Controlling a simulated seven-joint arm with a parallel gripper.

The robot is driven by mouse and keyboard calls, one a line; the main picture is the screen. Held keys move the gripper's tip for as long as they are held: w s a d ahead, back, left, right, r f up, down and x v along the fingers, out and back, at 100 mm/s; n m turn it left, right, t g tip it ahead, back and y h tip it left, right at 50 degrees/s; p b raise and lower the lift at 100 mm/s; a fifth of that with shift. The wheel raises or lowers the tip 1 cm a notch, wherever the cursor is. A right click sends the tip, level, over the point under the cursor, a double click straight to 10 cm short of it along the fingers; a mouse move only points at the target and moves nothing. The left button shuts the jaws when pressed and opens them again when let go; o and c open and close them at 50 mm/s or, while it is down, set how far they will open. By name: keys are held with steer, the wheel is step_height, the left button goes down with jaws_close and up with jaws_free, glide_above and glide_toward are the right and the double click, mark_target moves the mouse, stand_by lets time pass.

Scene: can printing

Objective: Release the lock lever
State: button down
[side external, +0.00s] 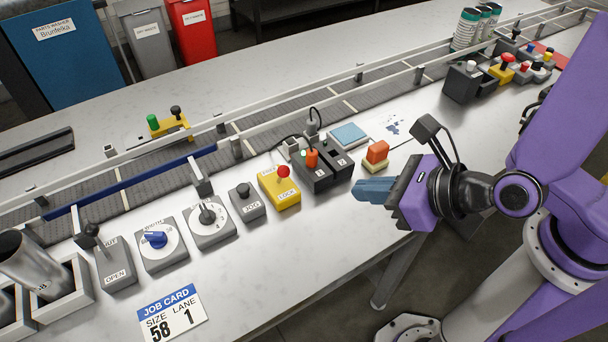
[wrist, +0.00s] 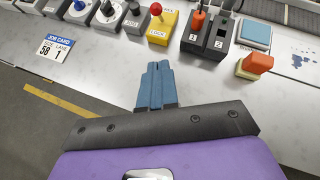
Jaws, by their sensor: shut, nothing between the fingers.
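The lock lever is a red ball knob (side external: 283,171) on a yellow box (side external: 279,188) labelled LOCK, near the middle of the bench. In the wrist view the red knob (wrist: 156,9) stands at the top, on the yellow LOCK box (wrist: 162,28), ahead of the fingers. My gripper (side external: 358,191) has blue fingers, shut and empty, to the right of the lock box at the bench's front edge. In the wrist view the fingertips (wrist: 157,66) are together and apart from the box. The knob appears upright.
Right of the lock box stand black lane boxes (side external: 323,165) with an orange lever, and an orange block (side external: 377,152). Left are a grey JOG box (side external: 247,202) and grey dial boxes (side external: 209,222). A railed conveyor (side external: 270,110) runs behind. A job card (side external: 172,314) lies in front.

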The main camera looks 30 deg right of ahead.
mark_target(281, 175)
steer(key=x, duration=0.9)
steer(key=shift+w+f, duration=0.15)
steer(key=w, duration=0.1)
steer(key=w+a, duration=0.1)
steer(key=w, duration=0.1)
steer(key=shift+a, duration=0.25)
steer(key=shift+w+a, duration=0.25)
steer(key=shift+w, duration=0.2)
steer(key=shift+r, duration=0.25)
